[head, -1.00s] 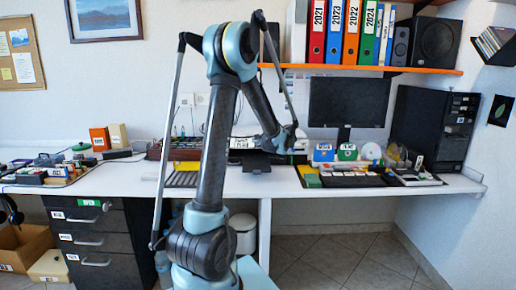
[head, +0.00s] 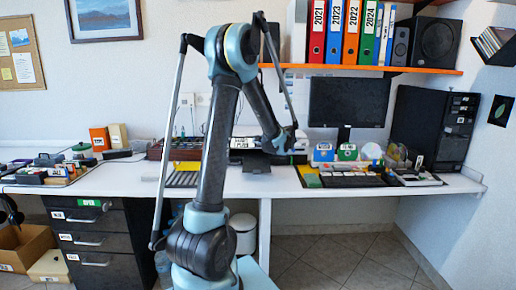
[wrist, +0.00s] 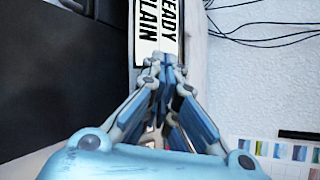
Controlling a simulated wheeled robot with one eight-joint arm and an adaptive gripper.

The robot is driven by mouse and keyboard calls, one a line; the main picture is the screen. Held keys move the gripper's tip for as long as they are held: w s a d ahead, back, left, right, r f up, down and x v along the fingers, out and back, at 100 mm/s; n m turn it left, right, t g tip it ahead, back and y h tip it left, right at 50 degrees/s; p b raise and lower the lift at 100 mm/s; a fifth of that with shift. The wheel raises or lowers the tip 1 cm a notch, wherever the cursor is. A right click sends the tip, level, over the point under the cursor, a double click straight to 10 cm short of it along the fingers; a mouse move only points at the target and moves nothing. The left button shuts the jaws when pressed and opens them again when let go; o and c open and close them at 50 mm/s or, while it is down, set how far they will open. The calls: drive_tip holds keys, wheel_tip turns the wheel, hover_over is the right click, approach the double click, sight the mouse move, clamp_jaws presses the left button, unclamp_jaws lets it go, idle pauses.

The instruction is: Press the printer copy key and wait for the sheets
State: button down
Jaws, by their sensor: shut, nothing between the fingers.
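The printer (head: 257,160), a dark and white machine, stands on the desk behind my arm in the head view and is partly covered by it. In the wrist view a white label strip (wrist: 157,30) reads "READY" and "PLAIN" on a dark casing. My gripper (wrist: 163,66) is shut and empty, with its fingertips at the lower end of this strip. The fingers hide what lies under them, so I cannot tell the copy key or whether they touch it. In the head view my gripper (head: 286,143) is small, at the printer's right side.
A slotted tray (head: 182,180) with a yellow patch at its back lies left of the printer. A monitor (head: 347,103) and a black computer tower (head: 432,128) stand to the right. An orange-edged shelf (head: 360,69) hangs above. Cables (wrist: 255,25) run along the wall.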

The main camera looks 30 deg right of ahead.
idle(0.7)
drive_tip(key=shift+s+a+r, duration=0.2)
drive_tip(key=shift+s+r, duration=0.1)
drive_tip(key=shift+r, duration=0.3)
drive_tip(key=shift+r, duration=0.1)
